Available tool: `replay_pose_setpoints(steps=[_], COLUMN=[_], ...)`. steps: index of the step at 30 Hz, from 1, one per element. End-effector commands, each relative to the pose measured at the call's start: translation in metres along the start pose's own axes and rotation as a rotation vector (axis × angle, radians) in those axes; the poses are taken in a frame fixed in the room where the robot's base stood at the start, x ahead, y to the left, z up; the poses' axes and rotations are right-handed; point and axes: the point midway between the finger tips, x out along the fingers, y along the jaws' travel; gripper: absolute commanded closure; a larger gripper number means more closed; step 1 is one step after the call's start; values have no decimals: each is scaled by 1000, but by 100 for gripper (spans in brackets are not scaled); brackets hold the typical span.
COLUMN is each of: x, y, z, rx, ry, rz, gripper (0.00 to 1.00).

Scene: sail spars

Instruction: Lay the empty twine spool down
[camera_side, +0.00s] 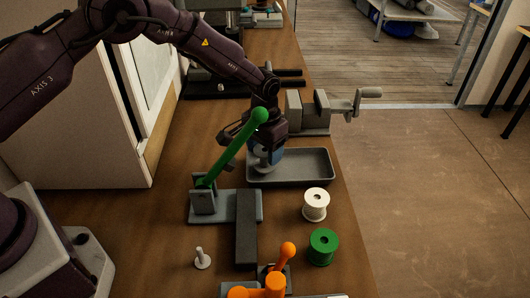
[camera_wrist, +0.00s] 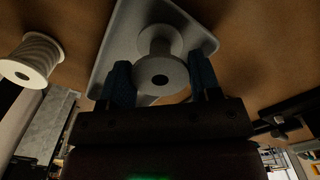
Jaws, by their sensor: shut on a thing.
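The empty twine spool (camera_wrist: 160,72), pale grey with a bare core and a dark centre hole, is between the two blue fingers of my gripper (camera_wrist: 161,80) in the wrist view. My gripper is shut on it. In the side view the spool (camera_side: 261,160) is partly hidden by my gripper (camera_side: 268,152) and the green rod. It is over the left part of a shallow grey tray (camera_side: 310,170), which also shows behind it in the wrist view (camera_wrist: 112,45). I cannot tell whether the spool touches the tray floor.
A white wound spool (camera_side: 316,203) and a green one (camera_side: 323,246) stand in front of the tray. A green rod (camera_side: 232,147) slants up from a grey bracket (camera_side: 204,195) close to my gripper. A grey vise (camera_side: 309,112) stands behind. Orange parts (camera_side: 274,285) are at front.

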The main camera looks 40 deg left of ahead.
Motion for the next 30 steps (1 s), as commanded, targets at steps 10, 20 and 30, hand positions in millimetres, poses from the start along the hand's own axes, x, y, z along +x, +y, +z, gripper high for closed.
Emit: replay_pose_setpoints(steps=[10,20,30], x=[12,15,4], y=[0,0,0], z=[0,0,-1], rx=[0,0,0], ry=[1,1,3], rz=[0,0,1], gripper=[78,17,17])
